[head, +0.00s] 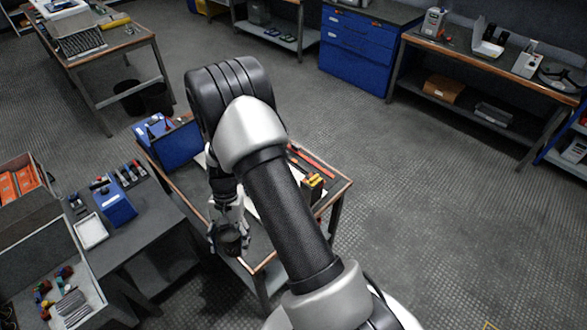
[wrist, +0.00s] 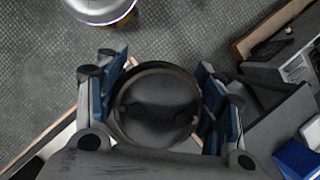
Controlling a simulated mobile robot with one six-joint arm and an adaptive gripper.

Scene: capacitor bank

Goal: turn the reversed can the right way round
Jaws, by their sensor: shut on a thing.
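My gripper (head: 226,222) is over the front left edge of the small wooden-edged table (head: 263,265) in the head view. It is shut on a dark round can (head: 231,243). In the wrist view the blue-padded fingers of my gripper (wrist: 162,98) stand on both sides of the can (wrist: 158,118). My arm covers much of the table top, and I cannot make out any other cans there.
A blue bin (head: 176,143) stands at the table's back left. A black and yellow object (head: 313,186) and red strips (head: 312,160) lie at the right. A left bench holds a blue box (head: 116,206) and white tray (head: 91,231). Floor at right is clear.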

